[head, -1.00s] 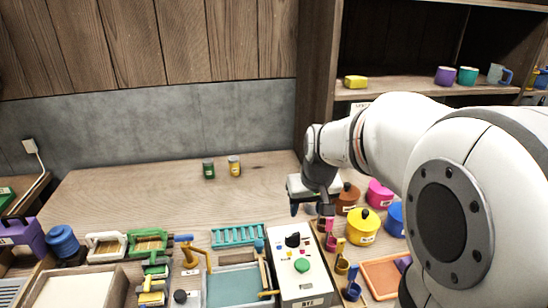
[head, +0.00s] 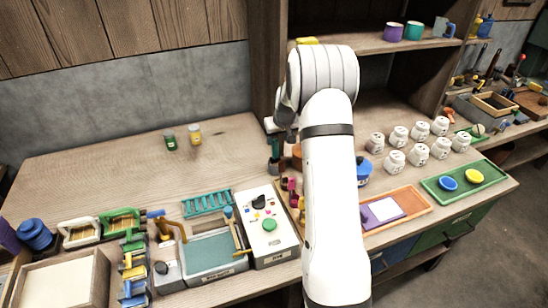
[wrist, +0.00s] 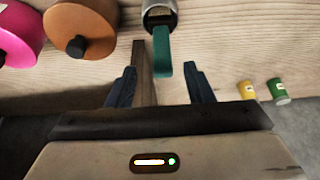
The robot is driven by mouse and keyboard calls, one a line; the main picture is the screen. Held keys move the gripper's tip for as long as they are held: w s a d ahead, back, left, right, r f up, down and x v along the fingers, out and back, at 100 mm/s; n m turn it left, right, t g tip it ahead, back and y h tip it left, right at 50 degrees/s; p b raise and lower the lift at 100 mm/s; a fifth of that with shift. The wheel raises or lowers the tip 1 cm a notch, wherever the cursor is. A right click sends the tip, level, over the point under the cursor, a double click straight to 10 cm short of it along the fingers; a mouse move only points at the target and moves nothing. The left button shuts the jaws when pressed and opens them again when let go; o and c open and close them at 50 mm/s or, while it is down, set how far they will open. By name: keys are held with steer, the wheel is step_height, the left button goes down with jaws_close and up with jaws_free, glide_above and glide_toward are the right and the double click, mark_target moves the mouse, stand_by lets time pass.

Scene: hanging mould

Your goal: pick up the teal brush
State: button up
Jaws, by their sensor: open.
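The teal brush (wrist: 162,50) stands in a dark jar with a pale label (wrist: 160,14) in the wrist view. In the head view its teal part (head: 275,148) shows just under my gripper (head: 273,132), above the dark jar (head: 273,166). My gripper (wrist: 161,76) is open in the wrist view. The free end of the teal part lies between the two dark fingers in that picture, apart from both. Whether it is deep between them I cannot tell.
Brown (wrist: 80,28) and pink (wrist: 18,35) lidded pots stand beside the jar. Yellow (wrist: 247,91) and green (wrist: 278,91) small jars stand on the other side. White jars (head: 397,136), a green tray (head: 437,189) and a control box (head: 271,250) share the bench.

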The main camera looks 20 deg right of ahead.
mark_target(276, 141)
steer(key=shift+p+x, duration=0.95)
steer(key=shift+x, duration=1.5)
steer(key=shift+w+a, duration=0.15)
steer(key=shift+w, duration=0.05)
steer(key=shift+c, duration=0.6)
jaws_close()
